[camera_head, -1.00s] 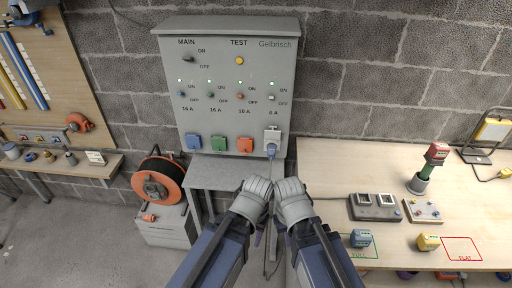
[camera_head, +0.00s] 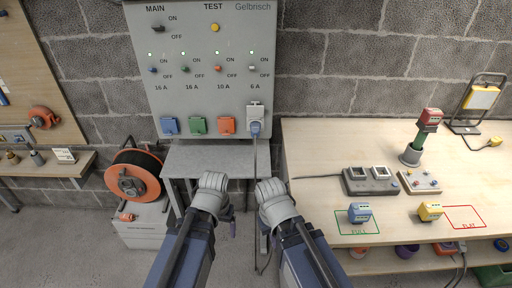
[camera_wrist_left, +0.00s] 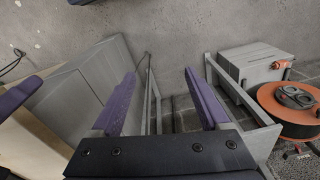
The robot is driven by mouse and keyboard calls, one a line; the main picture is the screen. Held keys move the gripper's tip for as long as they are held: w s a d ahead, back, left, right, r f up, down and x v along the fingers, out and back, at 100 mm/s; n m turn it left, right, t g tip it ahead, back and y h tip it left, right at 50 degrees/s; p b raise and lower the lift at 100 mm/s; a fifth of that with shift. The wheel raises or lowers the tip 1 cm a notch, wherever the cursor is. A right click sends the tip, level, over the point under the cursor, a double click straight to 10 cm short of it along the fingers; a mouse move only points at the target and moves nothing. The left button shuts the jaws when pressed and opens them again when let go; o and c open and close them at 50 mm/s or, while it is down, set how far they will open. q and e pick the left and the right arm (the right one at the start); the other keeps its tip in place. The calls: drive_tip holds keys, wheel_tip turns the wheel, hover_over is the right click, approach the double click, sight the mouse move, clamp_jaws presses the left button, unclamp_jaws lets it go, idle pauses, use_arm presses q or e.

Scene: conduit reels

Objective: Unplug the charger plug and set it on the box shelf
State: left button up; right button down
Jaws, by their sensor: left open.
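The charger plug (camera_head: 255,128) is blue and sits in the white 6 A socket, at the lower right of the grey switch box (camera_head: 213,70). Its dark cable hangs straight down. The box shelf (camera_head: 213,158) is a grey ledge on legs just below the box, its top bare. My left gripper (camera_head: 231,226) is below and left of the plug, in front of the shelf. The left wrist view shows its purple fingers apart with nothing between them (camera_wrist_left: 160,75). My right gripper (camera_head: 265,236) is below the plug, by the cable; its fingers are mostly hidden behind its wrist.
Bare floor shows at lower left.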

use_arm(q)
drive_tip(key=w+f+t+h+b, duration=0.2)
drive_tip(key=w+f+b, duration=0.3)
drive_tip(key=f+b, duration=0.3)
drive_tip(key=n+t+b, duration=0.1)
drive_tip(key=t, duration=1.5)
approach(255, 130)
drive_tip(key=w+d, duration=0.2)
drive_tip(key=w, duration=0.1)
drive_tip(key=shift+s+a+f+n+y, duration=0.1)
drive_tip(key=shift+a+f+n+y, duration=0.45)
drive_tip(key=shift+y, duration=0.35)
use_arm(e)
wheel_tip(255, 130, down, 12)
use_arm(q)
drive_tip(key=shift+d, duration=0.15)
drive_tip(key=shift+w, duration=4.5)
